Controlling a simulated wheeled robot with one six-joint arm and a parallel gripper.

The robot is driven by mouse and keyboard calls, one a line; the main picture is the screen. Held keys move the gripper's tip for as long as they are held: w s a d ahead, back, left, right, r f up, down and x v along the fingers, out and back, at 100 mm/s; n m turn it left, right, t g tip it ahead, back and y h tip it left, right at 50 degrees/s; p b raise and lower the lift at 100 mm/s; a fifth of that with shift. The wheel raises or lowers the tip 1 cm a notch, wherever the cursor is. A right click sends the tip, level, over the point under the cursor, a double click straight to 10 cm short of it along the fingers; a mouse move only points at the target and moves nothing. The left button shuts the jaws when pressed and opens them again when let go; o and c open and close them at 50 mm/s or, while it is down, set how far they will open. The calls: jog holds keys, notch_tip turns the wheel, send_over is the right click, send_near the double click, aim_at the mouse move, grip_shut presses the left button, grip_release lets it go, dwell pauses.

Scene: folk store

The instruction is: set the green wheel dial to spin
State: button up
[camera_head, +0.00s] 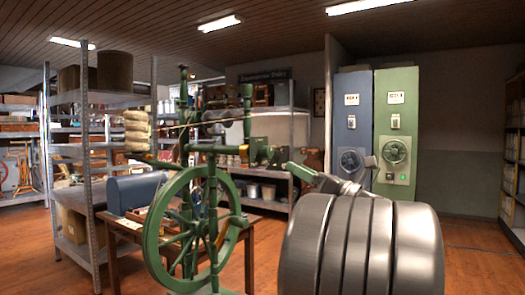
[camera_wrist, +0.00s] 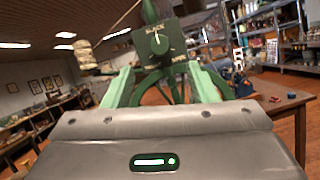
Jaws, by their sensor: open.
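The green spinning wheel (camera_head: 160,236) stands upright left of centre in the head view. A dark green dial box (camera_head: 258,151) sits on its upper right side. In the wrist view the dial box (camera_wrist: 152,51) is ahead, with a round knob (camera_wrist: 160,43) on its front. The knob's white mark points roughly up, slightly left. In the head view my gripper (camera_head: 322,179) is right of the box.
A wooden table (camera_head: 125,238) stands behind the wheel with a blue box (camera_head: 136,191). A metal shelf (camera_head: 90,160) rises at the left. Blue (camera_head: 351,100) and green (camera_head: 396,82) cabinets stand at the back right. Floor is clear at the far right.

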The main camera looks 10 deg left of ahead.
aim_at(262, 149)
jog(key=p+x, duration=0.1)
jog(key=x, duration=1.2)
jog(key=c, duration=1)
jog(key=shift+m, duration=0.3)
